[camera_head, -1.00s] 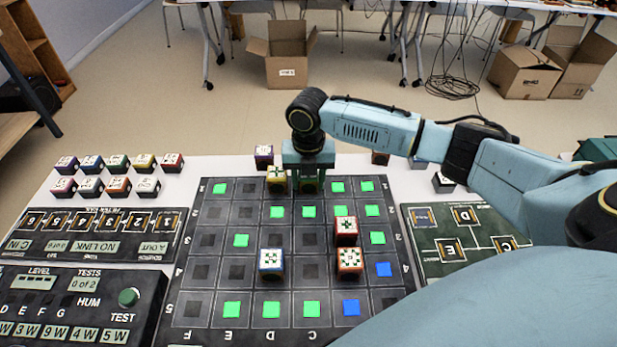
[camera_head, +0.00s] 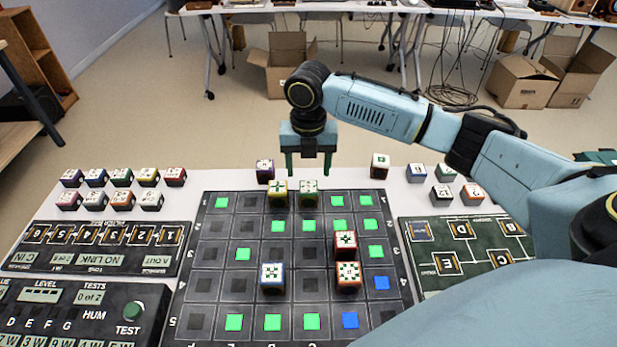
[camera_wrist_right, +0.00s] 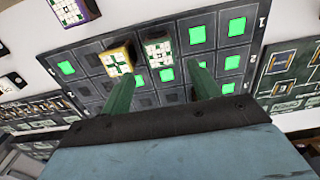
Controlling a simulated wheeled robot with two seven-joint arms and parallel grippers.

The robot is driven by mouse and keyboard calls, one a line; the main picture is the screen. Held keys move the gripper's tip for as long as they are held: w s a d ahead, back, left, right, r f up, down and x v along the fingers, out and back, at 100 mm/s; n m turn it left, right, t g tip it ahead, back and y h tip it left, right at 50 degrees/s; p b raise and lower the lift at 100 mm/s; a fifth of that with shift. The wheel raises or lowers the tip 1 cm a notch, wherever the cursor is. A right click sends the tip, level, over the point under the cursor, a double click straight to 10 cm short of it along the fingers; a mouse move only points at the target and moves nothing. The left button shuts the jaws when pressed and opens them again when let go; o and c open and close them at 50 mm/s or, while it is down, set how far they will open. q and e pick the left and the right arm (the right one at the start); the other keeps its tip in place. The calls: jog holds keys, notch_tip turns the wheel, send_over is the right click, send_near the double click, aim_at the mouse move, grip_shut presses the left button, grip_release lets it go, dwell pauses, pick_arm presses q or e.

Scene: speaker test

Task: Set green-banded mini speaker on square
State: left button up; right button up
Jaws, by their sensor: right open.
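The green-banded mini speaker (camera_head: 309,193) stands upright on a square in the far row of the dark board (camera_head: 188,283), just right of a yellow-banded one (camera_head: 278,194). It also shows in the right wrist view (camera_wrist_right: 158,51), ahead of and between the two fingers. My right gripper (camera_head: 308,170) is open and empty, with its fingers pointing down above and behind the green-banded speaker, apart from it. It also shows in the wrist view (camera_wrist_right: 163,76). My left gripper is out of view.
Red-banded (camera_head: 345,243), orange-banded (camera_head: 348,275) and blue-banded (camera_head: 272,277) speakers stand on the board. A purple-banded one (camera_head: 265,171) and another cube (camera_head: 380,166) stand beyond its far edge. Several more cubes stand left and right. Green and blue lit squares are bare.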

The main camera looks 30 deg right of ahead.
aim_at(308, 188)
jog(key=shift+r, duration=1.55)
